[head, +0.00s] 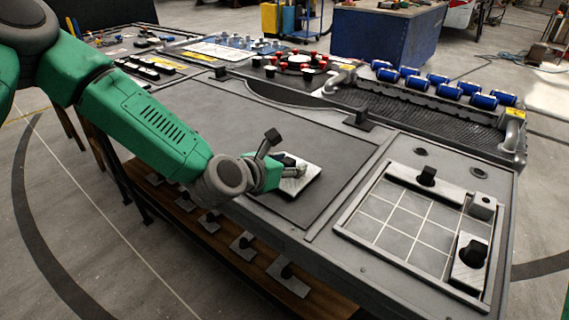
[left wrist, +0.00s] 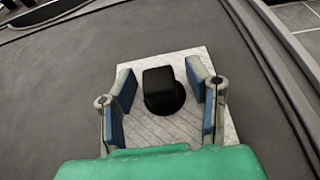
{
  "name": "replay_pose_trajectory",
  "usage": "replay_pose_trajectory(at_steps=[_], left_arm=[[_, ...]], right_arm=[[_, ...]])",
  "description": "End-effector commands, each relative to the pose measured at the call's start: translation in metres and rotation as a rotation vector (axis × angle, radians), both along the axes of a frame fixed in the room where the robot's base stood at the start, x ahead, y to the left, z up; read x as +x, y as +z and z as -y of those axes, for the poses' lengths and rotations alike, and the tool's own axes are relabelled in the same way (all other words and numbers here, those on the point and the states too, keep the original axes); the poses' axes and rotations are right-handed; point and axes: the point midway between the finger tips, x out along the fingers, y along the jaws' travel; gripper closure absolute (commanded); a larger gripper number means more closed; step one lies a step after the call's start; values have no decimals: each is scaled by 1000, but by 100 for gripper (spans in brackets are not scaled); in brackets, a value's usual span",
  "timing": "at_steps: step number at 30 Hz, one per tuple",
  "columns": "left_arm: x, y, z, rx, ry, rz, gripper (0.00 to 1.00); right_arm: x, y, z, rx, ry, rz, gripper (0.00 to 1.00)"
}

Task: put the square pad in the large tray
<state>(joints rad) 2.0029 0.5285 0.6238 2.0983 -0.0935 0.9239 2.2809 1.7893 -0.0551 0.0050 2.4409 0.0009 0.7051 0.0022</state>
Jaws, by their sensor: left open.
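The square pad (head: 306,183) is a light grey, brushed plate lying flat on the dark recessed panel at the middle of the bench. It also shows in the left wrist view (left wrist: 181,62), with a black knob (left wrist: 162,90) standing on it. My left gripper (left wrist: 160,92) is open, its blue-lined fingers on either side of the knob with gaps; I cannot tell whether they touch the pad. In the head view the left gripper (head: 281,152) hides part of the pad. A large tray (head: 398,222) with a white grid is at the right. My right gripper is not in view.
The tray holds knobbed plates (head: 468,268) and a small block (head: 482,205) along its edges; its gridded middle is bare. A trough with several blue rollers (head: 440,84) is behind. A dark knob (head: 361,119) stands between the panel and the trough.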

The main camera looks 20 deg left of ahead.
Motion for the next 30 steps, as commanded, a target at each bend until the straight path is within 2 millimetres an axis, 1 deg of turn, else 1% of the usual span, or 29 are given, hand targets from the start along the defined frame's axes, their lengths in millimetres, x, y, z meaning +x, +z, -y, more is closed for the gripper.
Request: replay_pose_trajectory(at_steps=[2,5,12,18,21,24,30], left_arm=[[-4,2,-2,-2,1,-1,56],[-15,7,-8,-5,1,-2,56],[-59,26,-27,-8,2,-2,56],[-89,39,-37,-6,1,-2,56],[-98,43,-39,-3,2,-1,56],[-102,45,-39,-1,0,-1,56],[-103,45,-40,-2,0,-1,56]], right_arm=[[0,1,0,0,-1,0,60],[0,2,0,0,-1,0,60],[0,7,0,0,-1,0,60],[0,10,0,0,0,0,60],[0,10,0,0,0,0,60],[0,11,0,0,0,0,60],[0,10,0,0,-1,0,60]])
